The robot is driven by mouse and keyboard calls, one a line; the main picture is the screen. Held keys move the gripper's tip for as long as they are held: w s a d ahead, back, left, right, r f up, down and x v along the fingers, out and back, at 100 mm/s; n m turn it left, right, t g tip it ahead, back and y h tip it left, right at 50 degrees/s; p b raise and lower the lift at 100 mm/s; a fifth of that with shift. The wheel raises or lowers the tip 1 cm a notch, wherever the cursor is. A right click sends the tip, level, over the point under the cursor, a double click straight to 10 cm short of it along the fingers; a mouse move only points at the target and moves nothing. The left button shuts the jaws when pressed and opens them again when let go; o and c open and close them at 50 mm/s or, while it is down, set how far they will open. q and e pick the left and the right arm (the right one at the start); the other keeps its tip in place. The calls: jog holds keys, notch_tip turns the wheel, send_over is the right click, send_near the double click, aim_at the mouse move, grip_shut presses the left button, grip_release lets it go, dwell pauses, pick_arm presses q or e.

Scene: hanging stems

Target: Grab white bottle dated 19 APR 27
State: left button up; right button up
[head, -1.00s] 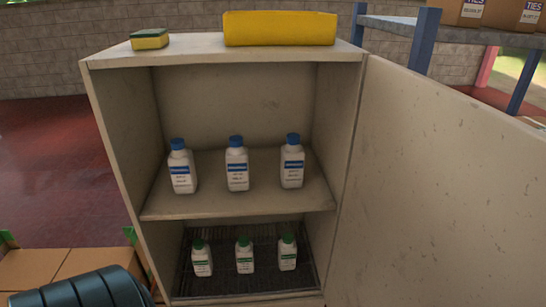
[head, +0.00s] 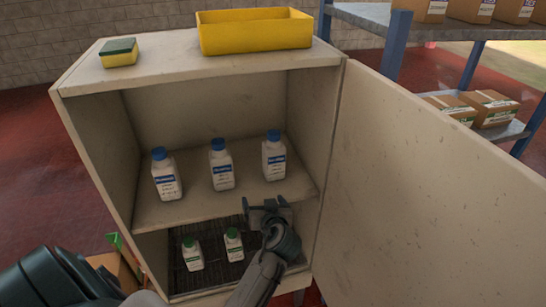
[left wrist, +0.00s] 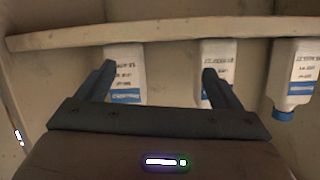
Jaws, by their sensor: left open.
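Three white bottles with blue caps stand upright on the upper shelf in the head view: left (head: 166,180), middle (head: 221,170) and right (head: 273,160). They show upside down in the left wrist view, one behind the left finger (left wrist: 127,75), one behind the right finger (left wrist: 217,60) and one at the right edge (left wrist: 296,72). Two white bottles with green caps (head: 192,256) (head: 234,246) show on the lower shelf; my arm hides the third. Dates are too small to read. My left gripper (head: 268,205) is open and empty, in front of the upper shelf. My right gripper is not in view.
The cabinet's door (head: 420,190) stands open on the right. A yellow bin (head: 255,36) and a sponge (head: 119,55) are on top of the cabinet. The upper shelf (head: 205,203) has bare room before the bottles. A rack with boxes (head: 488,106) stands behind the door.

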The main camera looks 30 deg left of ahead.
aim_at(274, 144)
pick_arm(q)
jog(key=w+r+y+p, duration=0.1)
jog(key=w+r, duration=0.2)
jog(key=w+a+r+n+t+y, duration=0.1)
jog(key=w+r, duration=0.2)
jog(key=w, duration=0.1)
jog(key=w+a+r+t+y+p, duration=0.1)
jog(key=w+r, duration=0.2)
jog(key=w, duration=0.1)
jog(key=shift+a+r+n+p, duration=0.2)
jog(key=shift+n+p, duration=0.1)
jog(key=shift+n, duration=0.1)
jog(key=shift+w+a+f, duration=0.15)
jog(key=shift+w+a, duration=0.05)
jog(key=shift+a, duration=0.05)
jog(key=p+x, duration=0.3)
jog(key=x, duration=0.1)
jog(key=shift+w+d, duration=0.1)
jog(key=shift+w, duration=0.2)
jog(key=shift+w+a+p, duration=0.35)
jog(key=shift+a, duration=0.1)
jog(key=shift+d, duration=0.1)
jog(key=shift+c, duration=0.9)
grip_shut()
